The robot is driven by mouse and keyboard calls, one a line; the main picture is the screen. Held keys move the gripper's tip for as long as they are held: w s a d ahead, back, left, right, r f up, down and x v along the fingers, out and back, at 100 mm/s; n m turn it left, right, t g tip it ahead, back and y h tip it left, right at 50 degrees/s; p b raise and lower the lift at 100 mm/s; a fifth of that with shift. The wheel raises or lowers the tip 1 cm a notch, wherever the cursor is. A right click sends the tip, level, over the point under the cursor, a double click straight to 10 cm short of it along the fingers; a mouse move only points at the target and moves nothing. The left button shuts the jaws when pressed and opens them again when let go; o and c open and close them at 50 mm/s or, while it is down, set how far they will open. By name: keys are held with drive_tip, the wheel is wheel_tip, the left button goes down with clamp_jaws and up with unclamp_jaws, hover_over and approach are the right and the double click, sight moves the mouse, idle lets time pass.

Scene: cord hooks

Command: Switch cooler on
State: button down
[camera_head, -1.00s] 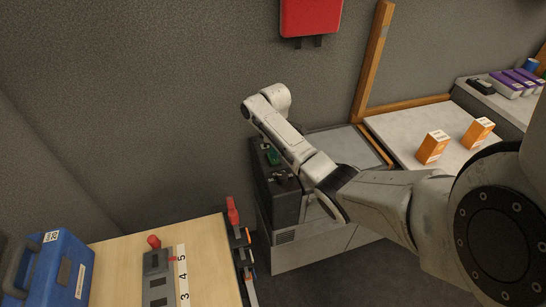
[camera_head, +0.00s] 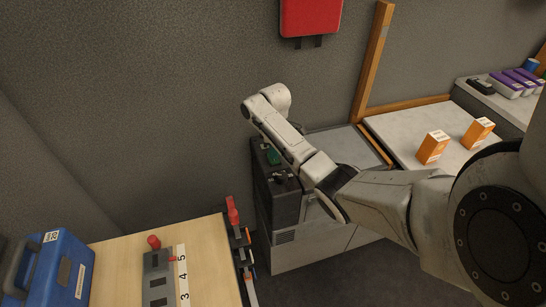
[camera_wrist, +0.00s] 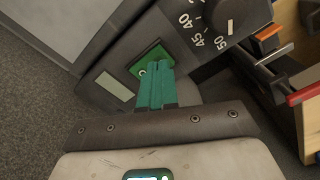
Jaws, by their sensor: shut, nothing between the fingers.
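The cooler (camera_head: 287,205) is a dark box standing on a light cabinet, partly behind my arm in the head view. Its panel also shows in the wrist view (camera_wrist: 116,72), with a green switch (camera_wrist: 146,58), a black dial marked 40, 45, 50 (camera_wrist: 215,20) and a blank pale label or window (camera_wrist: 114,87). My gripper (camera_wrist: 155,70) has teal fingers, shut and empty. The fingertips overlap the lower part of the green switch in the wrist view. I cannot tell whether they touch it. In the head view a small green patch shows on the cooler's top beside my arm.
A wooden table (camera_head: 120,275) with a blue case (camera_head: 60,268) and a grey switch block with a red knob (camera_head: 157,277) stands at left. Red and orange-handled tools (camera_head: 236,225) hang at its edge. Orange boxes (camera_head: 432,148) stand on the counter at right.

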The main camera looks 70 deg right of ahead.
sight(274, 160)
drive_tip(key=shift+f+b, duration=0.6)
drive_tip(key=shift+f, duration=0.4)
idle(0.5)
drive_tip(key=shift+r, duration=0.2)
wheel_tip(274, 160, up, 7)
drive_tip(key=p, duration=0.7)
drive_tip(key=shift+f, duration=0.1)
idle(0.4)
